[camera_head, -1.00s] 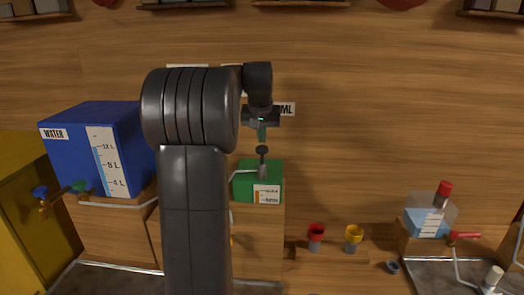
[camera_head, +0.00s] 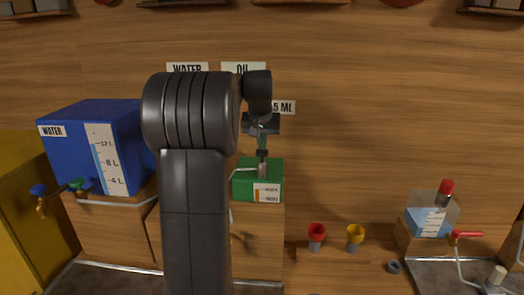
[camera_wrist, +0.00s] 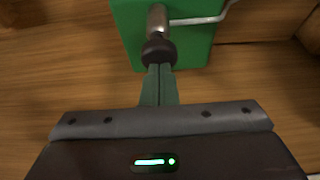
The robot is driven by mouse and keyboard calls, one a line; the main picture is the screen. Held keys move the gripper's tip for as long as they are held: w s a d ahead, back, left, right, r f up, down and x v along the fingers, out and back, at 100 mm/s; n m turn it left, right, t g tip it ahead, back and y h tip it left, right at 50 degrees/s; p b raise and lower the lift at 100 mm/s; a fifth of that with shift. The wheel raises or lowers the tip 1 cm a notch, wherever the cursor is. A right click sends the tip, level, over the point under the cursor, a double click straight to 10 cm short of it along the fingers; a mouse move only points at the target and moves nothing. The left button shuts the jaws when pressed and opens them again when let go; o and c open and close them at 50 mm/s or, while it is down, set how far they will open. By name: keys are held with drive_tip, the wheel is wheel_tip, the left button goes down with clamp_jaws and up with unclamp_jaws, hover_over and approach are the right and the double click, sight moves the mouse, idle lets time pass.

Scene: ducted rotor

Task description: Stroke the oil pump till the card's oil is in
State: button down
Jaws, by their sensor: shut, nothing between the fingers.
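The oil pump is a green box (camera_head: 246,185) with a scale label on its front, a grey plunger shaft and a black knob on top; a pale spout pipe leaves its left side. In the wrist view the green box (camera_wrist: 190,45), the black knob (camera_wrist: 158,50) and the shaft (camera_wrist: 157,18) show. My gripper (camera_wrist: 160,68) is shut and empty, its fingertips at the knob, seemingly touching it. In the head view my gripper (camera_head: 262,149) is right above the plunger. Cards on the wall read WATER (camera_head: 187,69), OIL (camera_head: 243,68) and "5 ML" (camera_head: 285,107), the last partly hidden by my arm.
A blue water tank (camera_head: 75,150) with taps stands left. My arm hides part of the middle. A clear container (camera_head: 428,222) with blue liquid is farther right.

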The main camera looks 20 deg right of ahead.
drive_tip(key=shift+f+b, duration=0.45)
drive_tip(key=shift+f, duration=0.5)
drive_tip(key=shift+r, duration=0.1)
drive_tip(key=shift+r+p, duration=2.3)
drive_tip(key=shift+r, duration=0.15)
drive_tip(key=shift+f, duration=0.1)
